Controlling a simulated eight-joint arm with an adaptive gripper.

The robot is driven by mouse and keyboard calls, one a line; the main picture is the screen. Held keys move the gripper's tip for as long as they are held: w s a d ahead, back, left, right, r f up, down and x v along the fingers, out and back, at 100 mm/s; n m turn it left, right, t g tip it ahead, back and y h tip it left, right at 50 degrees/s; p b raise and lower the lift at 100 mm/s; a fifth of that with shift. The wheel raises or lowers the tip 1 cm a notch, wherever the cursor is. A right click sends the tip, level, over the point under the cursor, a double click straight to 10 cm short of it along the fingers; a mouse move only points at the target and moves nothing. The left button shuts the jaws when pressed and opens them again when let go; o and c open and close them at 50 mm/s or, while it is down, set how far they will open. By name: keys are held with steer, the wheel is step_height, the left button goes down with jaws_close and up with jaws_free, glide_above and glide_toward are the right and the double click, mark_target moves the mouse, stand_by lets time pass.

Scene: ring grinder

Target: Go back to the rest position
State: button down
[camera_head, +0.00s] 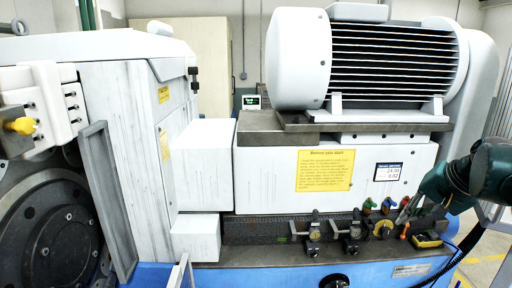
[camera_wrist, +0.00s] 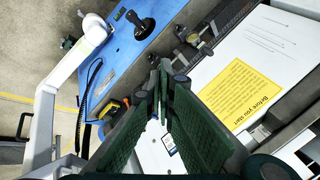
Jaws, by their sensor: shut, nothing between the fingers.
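My gripper (camera_head: 408,214) reaches in from the right edge in the head view, in front of the grinder's lower control strip. The ring grinder (camera_head: 255,170) fills most of the head view, with a large grey motor (camera_head: 300,60) on top.
A yellow notice (camera_head: 325,170) and a small display (camera_head: 388,172) are on the white housing. Open floor (camera_wrist: 30,50) lies beyond.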

steer(key=s+a+f+n+b, duration=0.3)
steer(key=s+a+f, duration=0.5)
steer(key=a, duration=0.4)
steer(key=s+a+f+n+t+h+b, duration=0.1)
steer(key=s+a+f+n+b, duration=0.2)
steer(key=s+a+f+n, duration=0.3)
steer(key=s+a+f, duration=0.3)
steer(key=a+f, duration=0.1)
steer(key=a, duration=0.2)
steer(key=shift+f+h, duration=0.15)
steer(key=shift+h, duration=0.15)
